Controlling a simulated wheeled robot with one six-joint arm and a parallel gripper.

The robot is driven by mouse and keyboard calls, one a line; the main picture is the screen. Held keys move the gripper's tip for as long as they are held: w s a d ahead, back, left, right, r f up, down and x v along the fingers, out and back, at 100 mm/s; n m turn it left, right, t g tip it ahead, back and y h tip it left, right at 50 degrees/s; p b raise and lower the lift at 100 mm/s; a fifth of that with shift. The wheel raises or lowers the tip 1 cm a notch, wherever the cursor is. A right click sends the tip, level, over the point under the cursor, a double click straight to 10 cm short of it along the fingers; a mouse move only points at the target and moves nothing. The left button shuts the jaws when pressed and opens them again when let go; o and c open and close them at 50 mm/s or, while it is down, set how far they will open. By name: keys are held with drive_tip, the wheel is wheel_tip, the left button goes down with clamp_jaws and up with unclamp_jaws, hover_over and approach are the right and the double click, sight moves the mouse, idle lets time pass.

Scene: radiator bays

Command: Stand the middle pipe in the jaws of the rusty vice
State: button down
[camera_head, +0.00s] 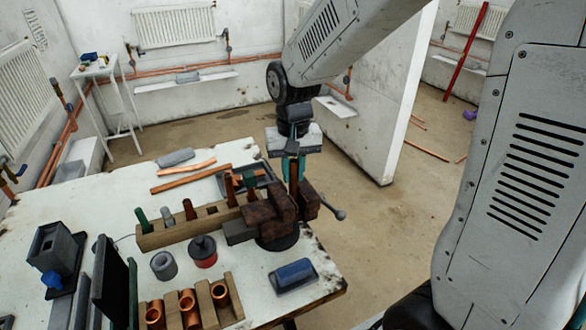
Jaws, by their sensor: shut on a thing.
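My gripper (293,165) points down above the right part of the workbench, shut on an upright copper-brown pipe (294,184). The rusty vice (272,216) stands near the bench's right edge, its handle sticking out right. The pipe's lower end is at the vice jaws in this view; I cannot tell whether it is between them or behind them. The wooden rack (170,236) left of the vice holds several upright pipes, green, grey and copper. One dark hole near the rack's middle stands empty.
The white bench (105,196) also bears loose copper pipes (190,178), a grey cup (164,265), a red-black tin (203,251), a blue block (293,275) and a wooden holder with copper fittings (190,308). A dark upright panel (113,283) stands at front left. Floor lies open beyond the bench.

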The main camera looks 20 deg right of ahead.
sight(293, 161)
drive_tip(key=shift+f, duration=0.1)
drive_tip(key=shift+f, duration=1.3)
drive_tip(key=c, duration=1.2)
unclamp_jaws()
drive_tip(key=shift+r, duration=3.55)
